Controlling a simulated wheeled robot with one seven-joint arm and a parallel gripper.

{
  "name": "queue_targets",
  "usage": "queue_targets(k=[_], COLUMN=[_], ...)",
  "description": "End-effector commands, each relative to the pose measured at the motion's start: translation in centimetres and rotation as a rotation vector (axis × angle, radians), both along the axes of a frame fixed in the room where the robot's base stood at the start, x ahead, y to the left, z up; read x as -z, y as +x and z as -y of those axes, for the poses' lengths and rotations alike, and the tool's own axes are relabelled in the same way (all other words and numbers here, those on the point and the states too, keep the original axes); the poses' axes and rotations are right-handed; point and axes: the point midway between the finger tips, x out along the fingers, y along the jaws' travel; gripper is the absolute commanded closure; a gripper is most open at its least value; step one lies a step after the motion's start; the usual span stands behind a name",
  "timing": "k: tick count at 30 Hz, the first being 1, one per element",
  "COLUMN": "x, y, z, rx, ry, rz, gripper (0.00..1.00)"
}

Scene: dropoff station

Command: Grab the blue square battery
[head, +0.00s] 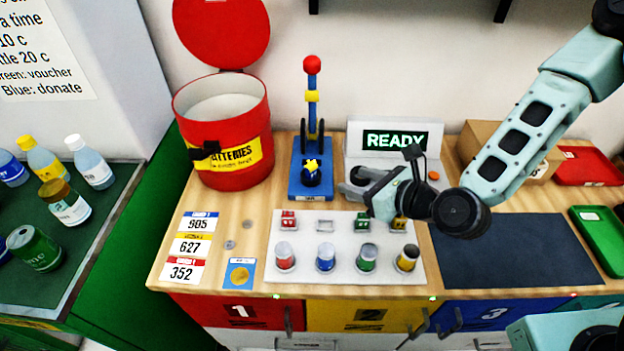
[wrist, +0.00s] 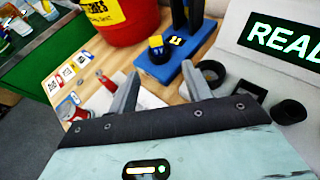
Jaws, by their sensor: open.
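On the white battery board (head: 345,273), the back row holds red (head: 288,219), green (head: 362,221) and yellow (head: 399,224) square batteries, with an empty square slot (head: 325,226) between red and green. A round blue battery (head: 325,258) stands in the front row. My gripper (head: 362,190) is above the board's back edge, in front of the READY display. In the wrist view its fingers (wrist: 160,92) are spread and nothing shows between them. The gripper hides part of the area behind it.
A blue lever stand (head: 311,190) with a dark, yellow-marked piece is left of my gripper. A red battery bin (head: 232,168) stands open behind left. The READY display (head: 395,139) is close behind. A dark mat (head: 515,248) lies clear at right.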

Motion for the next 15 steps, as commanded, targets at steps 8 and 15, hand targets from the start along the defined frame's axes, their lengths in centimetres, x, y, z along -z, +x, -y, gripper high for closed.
queue_targets(k=[8, 15], x=[0.90, 1.26], y=[0.73, 0.86], z=[-0.55, -1.07], rx=[-0.003, -0.003], ry=[-0.001, -0.003], rz=[0.005, 0.004], gripper=[0.51, 0.51])
